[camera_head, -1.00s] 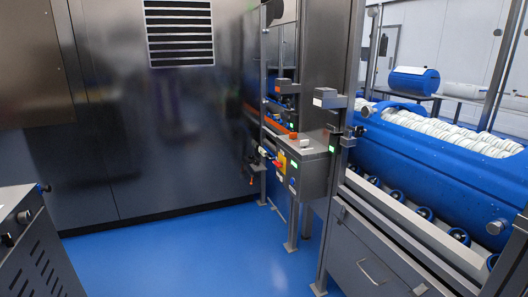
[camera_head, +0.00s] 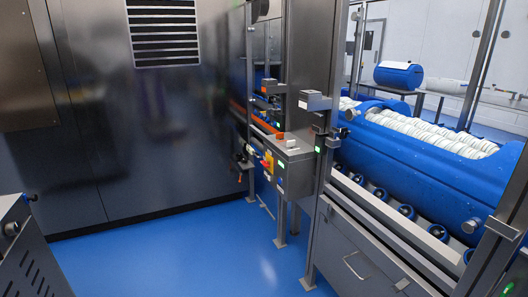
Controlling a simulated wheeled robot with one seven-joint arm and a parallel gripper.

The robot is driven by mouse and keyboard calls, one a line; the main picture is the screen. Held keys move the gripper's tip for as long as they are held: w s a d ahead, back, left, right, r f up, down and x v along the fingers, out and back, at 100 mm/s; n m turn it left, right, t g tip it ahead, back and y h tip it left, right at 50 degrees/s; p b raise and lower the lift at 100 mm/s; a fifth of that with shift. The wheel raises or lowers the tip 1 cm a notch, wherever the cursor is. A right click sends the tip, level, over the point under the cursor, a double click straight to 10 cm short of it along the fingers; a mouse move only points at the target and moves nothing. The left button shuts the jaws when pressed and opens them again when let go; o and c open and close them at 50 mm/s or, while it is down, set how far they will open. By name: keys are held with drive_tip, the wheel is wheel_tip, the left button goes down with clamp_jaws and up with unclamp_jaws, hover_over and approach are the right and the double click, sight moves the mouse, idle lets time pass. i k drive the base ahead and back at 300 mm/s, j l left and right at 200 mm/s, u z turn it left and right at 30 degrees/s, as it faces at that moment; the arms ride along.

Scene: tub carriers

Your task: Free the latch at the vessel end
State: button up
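My gripper is not in view. I cannot tell for certain which fitting is the latch at the vessel end. A small grey box-like fitting (camera_head: 314,100) sits on a bracket at the steel post in the middle, near the end of the large blue tub carrier (camera_head: 415,165). A similar fitting (camera_head: 271,87) sits further back to its left. A dark bracket with a green light (camera_head: 333,141) is on the post beside the carrier. The carrier holds rows of white rounded items and rests over blue wheels (camera_head: 405,212).
A control box (camera_head: 292,167) with an orange top part and coloured switches stands beside the post. A large steel cabinet wall (camera_head: 150,130) fills the left. A grey unit (camera_head: 30,250) is at front left. Blue floor (camera_head: 190,255) between is clear.

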sight(328, 213)
drive_tip(key=i+u, duration=0.25)
drive_tip(key=i, duration=0.75)
drive_tip(key=i+l+u, duration=0.1)
drive_tip(key=i+u, duration=0.15)
drive_tip(key=i, duration=0.7)
